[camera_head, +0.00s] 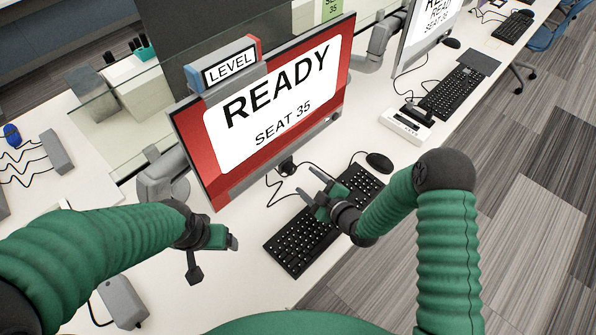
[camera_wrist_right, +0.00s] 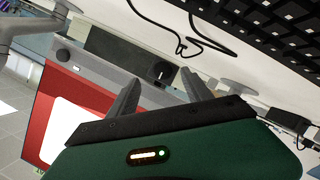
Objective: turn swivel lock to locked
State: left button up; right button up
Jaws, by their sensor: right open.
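The swivel lock appears to be the small black round knob (camera_head: 287,166) at the lower edge of the red monitor (camera_head: 190,135). In the right wrist view this knob (camera_wrist_right: 163,72) has a white mark and sits on a dark block, between my fingertips in the picture. My right gripper (camera_head: 308,182) is open and empty, just right of and below the knob, apart from it; its two fingers also show in the wrist view (camera_wrist_right: 160,80). My left gripper (camera_head: 213,258) is open and empty over the desk at the left, away from the knob.
A black keyboard (camera_head: 296,243) lies under my right gripper, with a mouse (camera_head: 379,162) behind it. A cable loops on the desk near the knob. A white device (camera_head: 408,123) stands further right.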

aim_at(291, 172)
jog(key=w+a, duration=0.2)
jog(key=w+a+f, duration=0.1)
jog(key=w+a, duration=0.1)
jog(key=shift+w+a+f, duration=0.1)
jog(key=shift+a+f, duration=0.05)
jog(key=shift+a, duration=0.15)
jog(key=shift+w+a+f, duration=0.1)
jog(key=shift+w+a, duration=0.1)
jog(key=shift+w+d+f, duration=0.1)
jog(key=shift+w+d, duration=0.1)
jog(key=shift+d, duration=0.45)
jog(key=shift+c, duration=1.9)
jog(key=shift+s+a, duration=0.1)
jog(key=shift+a, duration=0.3)
jog(key=c, duration=0.7)
grip_shut()
pick_arm(q)
jog(key=shift+a, duration=0.4)
pick_arm(e)
jog(key=shift+d, duration=0.1)
